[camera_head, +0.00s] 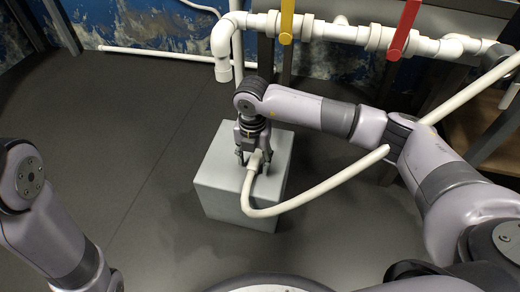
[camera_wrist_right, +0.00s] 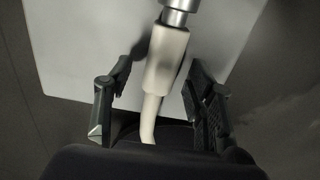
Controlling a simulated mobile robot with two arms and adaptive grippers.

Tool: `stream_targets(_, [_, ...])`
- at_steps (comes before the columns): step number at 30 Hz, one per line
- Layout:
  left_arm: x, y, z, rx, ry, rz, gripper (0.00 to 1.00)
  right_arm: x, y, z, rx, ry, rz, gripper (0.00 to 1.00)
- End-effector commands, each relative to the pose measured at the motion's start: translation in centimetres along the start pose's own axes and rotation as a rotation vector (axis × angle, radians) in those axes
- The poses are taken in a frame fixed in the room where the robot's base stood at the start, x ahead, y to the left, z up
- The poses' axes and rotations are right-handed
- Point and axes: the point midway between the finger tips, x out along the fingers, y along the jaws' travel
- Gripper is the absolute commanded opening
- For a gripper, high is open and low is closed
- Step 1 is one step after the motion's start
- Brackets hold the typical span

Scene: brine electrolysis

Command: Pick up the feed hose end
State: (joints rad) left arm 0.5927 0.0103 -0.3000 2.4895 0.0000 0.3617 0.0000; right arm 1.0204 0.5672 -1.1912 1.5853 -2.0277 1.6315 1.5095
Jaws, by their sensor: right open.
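The feed hose end (camera_head: 255,161) is a cream-white sleeve on a white hose, lying on top of a grey block. In the right wrist view the hose end (camera_wrist_right: 166,60) has a metal tip at the top of the picture. My right gripper (camera_head: 252,166) is above the block, its fingers on either side of the hose end. In the right wrist view the open fingers (camera_wrist_right: 160,105) stand apart from the hose, with gaps on both sides. The left arm shows at the left edge, but its gripper is not visible.
The grey block (camera_head: 215,172) stands on the dark floor (camera_head: 110,130). The white hose (camera_head: 315,190) curves off the block and rises right past my right arm. White pipes (camera_head: 345,33) with a yellow handle (camera_head: 287,20) and a red handle (camera_head: 404,28) run along the back.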

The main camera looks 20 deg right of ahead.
Motion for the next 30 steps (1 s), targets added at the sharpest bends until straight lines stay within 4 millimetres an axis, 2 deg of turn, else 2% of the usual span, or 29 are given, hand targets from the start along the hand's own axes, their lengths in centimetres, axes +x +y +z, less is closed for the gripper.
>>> stream_targets(6, [0.09, 0.00, -0.01, 0.000, 0.001, 0.000, 0.40, -0.02, 0.00, -0.01, 0.000, 0.000, 0.000, 0.50])
stream_targets(27, [0.05, 0.02, 0.02, -0.001, 0.000, 0.000, 0.40, -0.02, 0.00, -0.02, 0.000, 0.000, -0.001, 0.03])
stream_targets(30, [0.05, 0.02, 0.03, -0.001, 0.000, 0.000, 0.40, -0.02, 0.00, -0.02, 0.000, 0.000, -0.001, 0.00])
